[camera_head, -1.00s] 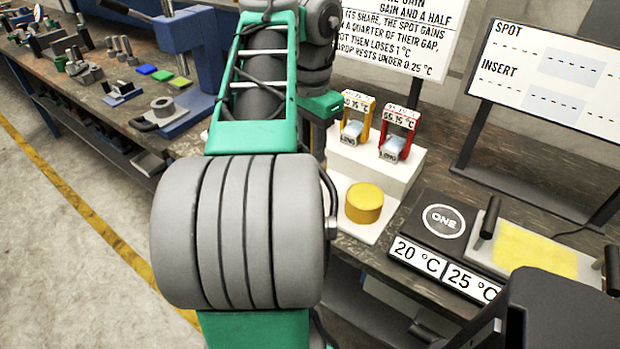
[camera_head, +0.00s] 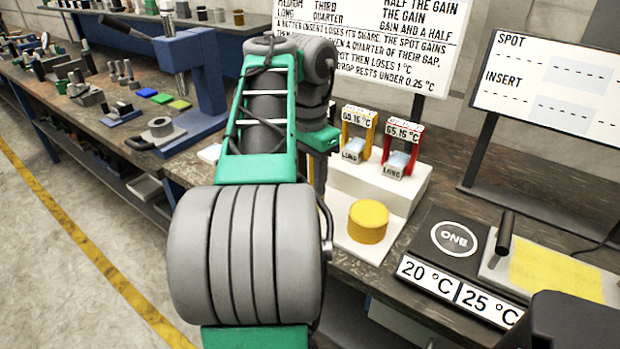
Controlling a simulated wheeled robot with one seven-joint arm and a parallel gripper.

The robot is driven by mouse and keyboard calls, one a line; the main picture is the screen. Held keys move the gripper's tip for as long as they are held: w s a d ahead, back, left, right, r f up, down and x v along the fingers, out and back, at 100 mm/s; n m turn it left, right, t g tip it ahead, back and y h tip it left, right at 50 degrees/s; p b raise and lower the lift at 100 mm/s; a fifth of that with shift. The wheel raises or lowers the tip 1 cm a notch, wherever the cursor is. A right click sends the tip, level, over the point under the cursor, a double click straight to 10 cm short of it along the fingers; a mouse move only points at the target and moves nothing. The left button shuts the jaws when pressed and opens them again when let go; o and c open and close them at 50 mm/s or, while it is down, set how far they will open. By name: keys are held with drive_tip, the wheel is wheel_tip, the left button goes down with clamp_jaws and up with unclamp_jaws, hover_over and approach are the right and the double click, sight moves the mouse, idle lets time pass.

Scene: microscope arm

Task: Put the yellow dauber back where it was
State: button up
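A squat yellow cylinder (camera_head: 368,222) stands upright on the low front part of a white stepped stand (camera_head: 408,190). On the upper step stand a yellow-framed holder (camera_head: 373,118) and a red-framed holder (camera_head: 386,150), each with a pale blue block and a tag reading LONG. I cannot tell which yellow thing is the dauber. My green and grey arm fills the middle of the view, left of the stand. My gripper is not in view, so its state and anything in it are hidden.
Right of the stand is a black block (camera_head: 455,238) marked ONE, with 20 °C and 25 °C labels. Beside it lies a plate with a yellow patch (camera_head: 555,270) and a black upright handle (camera_head: 504,232). A blue press (camera_head: 195,70) stands left. Signboards stand behind.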

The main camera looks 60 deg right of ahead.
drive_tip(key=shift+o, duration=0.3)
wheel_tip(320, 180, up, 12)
drive_tip(key=p, duration=1.2)
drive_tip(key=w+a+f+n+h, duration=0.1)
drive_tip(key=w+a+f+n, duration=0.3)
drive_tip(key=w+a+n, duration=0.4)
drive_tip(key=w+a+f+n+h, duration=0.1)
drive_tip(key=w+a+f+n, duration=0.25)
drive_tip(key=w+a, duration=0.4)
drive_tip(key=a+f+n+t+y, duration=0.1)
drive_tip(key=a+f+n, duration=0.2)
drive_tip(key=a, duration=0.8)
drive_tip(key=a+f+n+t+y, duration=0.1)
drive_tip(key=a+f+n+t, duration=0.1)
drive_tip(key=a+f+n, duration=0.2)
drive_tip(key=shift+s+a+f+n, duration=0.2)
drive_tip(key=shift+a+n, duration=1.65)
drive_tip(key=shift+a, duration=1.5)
